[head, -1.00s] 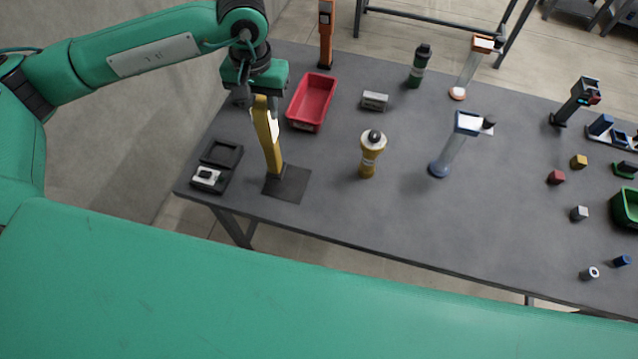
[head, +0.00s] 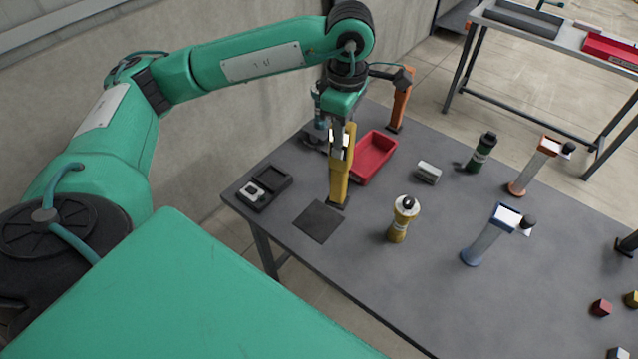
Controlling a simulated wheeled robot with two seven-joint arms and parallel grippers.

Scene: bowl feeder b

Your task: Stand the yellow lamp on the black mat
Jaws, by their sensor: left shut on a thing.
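The yellow lamp (head: 340,175) is upright in my left gripper (head: 341,138), which is shut on its upper part. Its dark foot shows at the back right edge of the black mat (head: 317,224), overlapping that edge in the picture. Most of the mat is bare in front of and left of the foot. I cannot tell whether the foot touches the table or hangs just above it. My right gripper is not in view.
A black tray with a small white part (head: 250,191) lies left of the mat. A red bin (head: 373,158) is behind the lamp. A yellow-brown bottle-shaped thing (head: 403,219) stands to the right, with a blue lamp (head: 487,238) beyond it. The table front edge is close to the mat.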

